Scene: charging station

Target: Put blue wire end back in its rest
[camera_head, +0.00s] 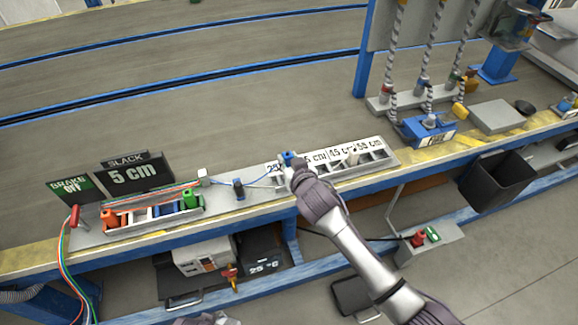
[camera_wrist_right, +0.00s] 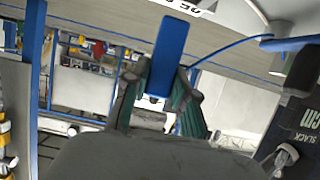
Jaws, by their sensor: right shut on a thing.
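My right gripper (camera_head: 291,165) is shut on the blue wire end (camera_head: 288,157) above the bench, at the left end of the slotted cm box. In the right wrist view, the blue wire end (camera_wrist_right: 170,48) stands out from between the fingers (camera_wrist_right: 160,95). The coloured wire tray (camera_head: 155,226) on the left holds an orange end (camera_head: 109,218) and a green end (camera_head: 190,200), with blue and white parts between. My left gripper's fingers are not visible.
The slotted box (camera_head: 390,152) with cm labels lies right of my gripper. A "SLACK 5 cm" sign (camera_head: 135,175) and a "BRAKE OFF" sign (camera_head: 76,186) stand behind the tray. A red lever (camera_head: 74,215) is at its left. A blue block (camera_head: 427,130) with hanging cables stands farther right.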

